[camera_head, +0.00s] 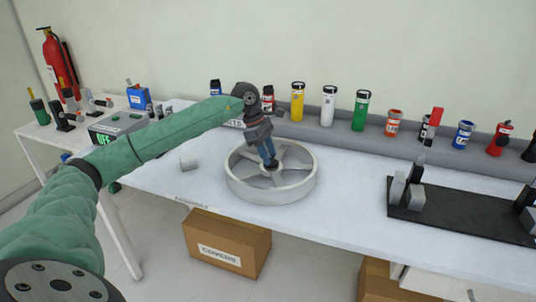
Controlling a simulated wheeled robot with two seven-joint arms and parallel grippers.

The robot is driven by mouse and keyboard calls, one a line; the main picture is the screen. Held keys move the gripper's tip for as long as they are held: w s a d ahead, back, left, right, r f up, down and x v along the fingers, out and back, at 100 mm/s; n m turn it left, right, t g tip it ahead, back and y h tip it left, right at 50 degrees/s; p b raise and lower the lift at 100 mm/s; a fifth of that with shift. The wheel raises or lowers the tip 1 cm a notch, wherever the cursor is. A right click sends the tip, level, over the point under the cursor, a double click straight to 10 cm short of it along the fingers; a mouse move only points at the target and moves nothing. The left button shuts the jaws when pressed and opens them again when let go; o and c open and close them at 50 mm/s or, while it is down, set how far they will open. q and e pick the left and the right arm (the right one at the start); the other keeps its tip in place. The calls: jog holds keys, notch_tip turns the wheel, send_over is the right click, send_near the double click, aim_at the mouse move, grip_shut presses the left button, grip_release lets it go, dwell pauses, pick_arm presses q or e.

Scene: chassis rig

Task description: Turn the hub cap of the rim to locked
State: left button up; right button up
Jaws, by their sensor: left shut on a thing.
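The rim (240,187), a grey spoked wheel, lies flat on the white table (345,200). My left arm comes in from the left, and my left gripper (270,164) points down over the middle of the rim. It is shut on the hub cap, a small dark part at the rim's centre that the fingers mostly cover. The cap's turn position cannot be read from here. My right gripper is not in view.
Several bottles and cans, among them a green one (360,110), line the back ledge. A black board with upright blocks (460,215) lies at the right. A cardboard box (228,240) stands below the table.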

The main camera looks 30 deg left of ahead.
pick_arm(q)
jog(key=o, duration=1)
jog(key=shift+a+r, duration=0.15)
jog(key=shift+r, duration=0.2)
jog(key=b+v, duration=0.1)
jog(key=v, duration=0.6)
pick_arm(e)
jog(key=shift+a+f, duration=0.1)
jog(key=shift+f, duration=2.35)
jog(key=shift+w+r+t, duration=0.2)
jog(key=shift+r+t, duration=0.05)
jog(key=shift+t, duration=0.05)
